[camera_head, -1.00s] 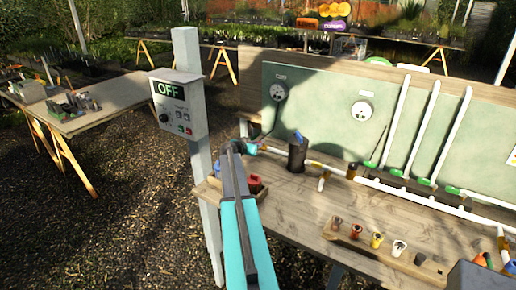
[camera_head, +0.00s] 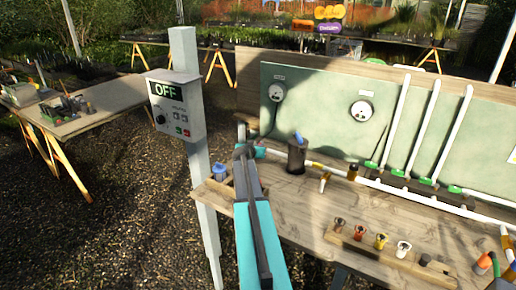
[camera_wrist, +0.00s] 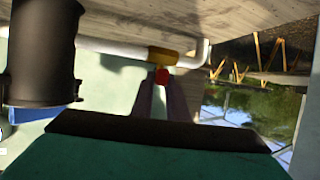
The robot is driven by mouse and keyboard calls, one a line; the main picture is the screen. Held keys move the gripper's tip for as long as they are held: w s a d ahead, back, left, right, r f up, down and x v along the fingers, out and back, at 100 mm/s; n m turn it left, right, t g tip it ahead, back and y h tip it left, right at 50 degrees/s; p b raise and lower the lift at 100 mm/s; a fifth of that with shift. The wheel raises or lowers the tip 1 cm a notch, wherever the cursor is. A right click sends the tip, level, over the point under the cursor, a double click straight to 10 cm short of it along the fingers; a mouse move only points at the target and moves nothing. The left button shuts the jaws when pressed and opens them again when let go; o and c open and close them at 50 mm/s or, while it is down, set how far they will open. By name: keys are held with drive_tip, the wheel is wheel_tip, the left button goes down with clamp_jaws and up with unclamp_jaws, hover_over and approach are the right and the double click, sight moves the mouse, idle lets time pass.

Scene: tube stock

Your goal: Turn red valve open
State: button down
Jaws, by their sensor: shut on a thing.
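The red valve (camera_wrist: 162,76) shows in the wrist view as a small red handle on a yellow fitting (camera_wrist: 163,56) of a white pipe (camera_wrist: 120,46). My gripper (camera_wrist: 160,84) has its two dark fingers closed together at the red handle, shut on it. In the head view my gripper (camera_head: 245,152) reaches to the left end of the bench pipe. My arm hides the red valve there. How far the handle is turned cannot be told.
A black cup (camera_head: 297,157) stands close right of my gripper. A control box (camera_head: 175,105) reading OFF hangs on a white post. A wooden tray with a blue item (camera_head: 220,171) lies left of my arm. Several coloured fittings sit in a wooden rack (camera_head: 375,253).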

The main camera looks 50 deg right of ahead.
drive_tip(key=c, duration=1.7)
unclamp_jaws()
drive_tip(key=shift+a, duration=0.1)
drive_tip(key=shift+s+a+r+b, duration=0.25)
drive_tip(key=shift+s+a+b, duration=0.1)
drive_tip(key=shift+a, duration=0.25)
drive_tip(key=shift+b+v, duration=1.9)
drive_tip(key=shift+v, duration=4.2)
drive_tip(key=shift+w+r, duration=0.15)
drive_tip(key=shift+w, duration=0.05)
